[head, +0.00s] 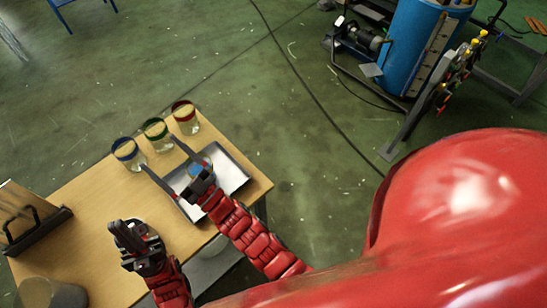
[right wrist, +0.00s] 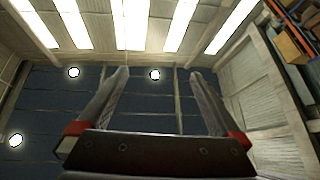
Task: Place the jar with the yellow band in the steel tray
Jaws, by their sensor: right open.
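Three glass jars stand in a row at the table's far edge: one with a blue band (head: 126,152), one with a green band (head: 156,132) and one with a red band (head: 185,116). I see no jar with a yellow band. The steel tray (head: 232,166) lies on the table's right end, partly covered by my right gripper (head: 162,156). That gripper is open, its fingers pointing towards the jars; in the right wrist view (right wrist: 157,75) nothing is between them. My left gripper (head: 125,234) is over the table, left of the tray; its finger gap is not clear.
A dark-handled rack or box (head: 35,230) stands at the table's left. A grey round container (head: 52,293) is at the bottom left. The table (head: 88,200) has bare wood between the rack and the jars. A blue tank (head: 415,45) stands on the floor beyond.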

